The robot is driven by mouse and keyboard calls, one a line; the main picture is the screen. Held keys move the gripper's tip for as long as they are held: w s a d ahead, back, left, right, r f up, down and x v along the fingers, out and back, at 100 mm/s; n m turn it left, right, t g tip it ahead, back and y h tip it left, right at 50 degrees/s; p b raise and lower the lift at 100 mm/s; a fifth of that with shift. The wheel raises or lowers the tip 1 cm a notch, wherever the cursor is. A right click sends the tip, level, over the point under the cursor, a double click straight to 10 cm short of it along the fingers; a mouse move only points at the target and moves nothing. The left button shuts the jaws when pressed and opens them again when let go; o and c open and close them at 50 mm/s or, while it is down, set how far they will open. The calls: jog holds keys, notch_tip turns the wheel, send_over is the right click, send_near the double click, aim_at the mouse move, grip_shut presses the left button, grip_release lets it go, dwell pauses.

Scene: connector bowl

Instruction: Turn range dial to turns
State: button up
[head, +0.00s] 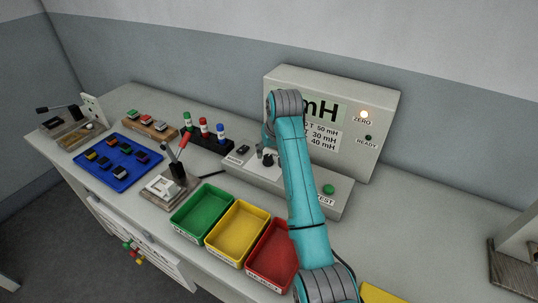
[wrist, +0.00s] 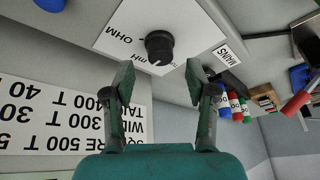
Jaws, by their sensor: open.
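The range dial (wrist: 159,45) is a round black knob on a white plate (wrist: 120,30) in the wrist view. The labels OHM and mH are readable beside it; a small pale mark on the knob is on the mH side. No turns label is readable. In the head view the dial (head: 268,160) shows on the grey tester box, next to my arm. My gripper (wrist: 160,75) is open and empty, its two fingertips apart and short of the dial, which appears between and beyond them. The display (head: 323,112) reads mH, partly hidden by my arm.
A green TEST button (head: 328,189) and a MAINS switch (head: 243,149) share the box. Green (head: 178,222), yellow (head: 220,251) and red (head: 254,271) trays stand in front. A red-handled lever fixture (head: 176,178) and colored bottles (head: 204,133) stand left. The ZERO lamp (head: 364,114) is lit.

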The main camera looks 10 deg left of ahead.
aim_at(269, 156)
jog(key=shift+x, duration=1.6)
grip_shut()
jog(key=shift+d+n, duration=0.1)
jog(key=shift+n, duration=0.2)
jog(key=n+g, duration=0.1)
jog(key=n, duration=0.1)
jog(key=n+y, duration=0.1)
jog(key=n, duration=0.2)
jog(key=shift+w+g+y, duration=0.1)
jog(key=shift+g+y, duration=0.2)
jog(key=shift+g, duration=0.1)
jog(key=n+g, duration=0.1)
jog(key=n, duration=0.2)
jog(key=n+g, duration=0.1)
jog(key=n, duration=0.2)
jog(key=shift+w+y, duration=0.1)
jog(key=shift+y, duration=0.2)
